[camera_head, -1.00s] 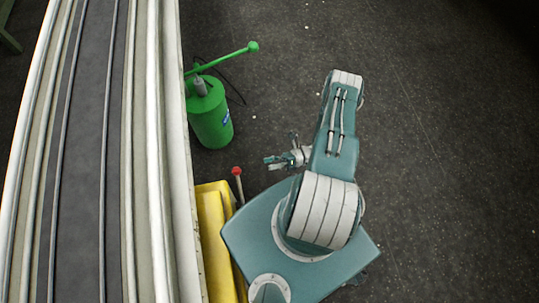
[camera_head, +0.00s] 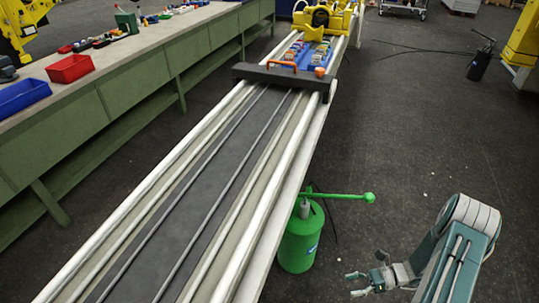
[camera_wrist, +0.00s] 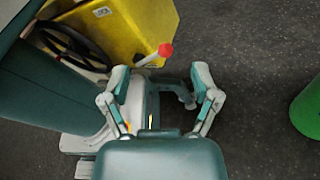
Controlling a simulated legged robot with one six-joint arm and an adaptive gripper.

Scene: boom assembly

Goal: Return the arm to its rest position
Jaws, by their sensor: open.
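My gripper (camera_head: 360,284) shows at the lower right of the head view, at the end of my teal and white arm. The arm is bent, and the gripper points left, a little right of the green canister. In the wrist view my gripper (camera_wrist: 161,82) has its two fingers spread wide with nothing held between them. Behind and below the fingers are dark floor and part of a white and teal base. The lower part of my arm is cut off by the head view's edge.
A green pump canister (camera_head: 299,240) stands beside the long rail bed (camera_head: 225,165); its edge shows in the wrist view (camera_wrist: 308,108). A yellow body (camera_wrist: 140,25) with a red-knobbed lever (camera_wrist: 165,50) is close beyond my fingers. A green workbench (camera_head: 130,95) is at left.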

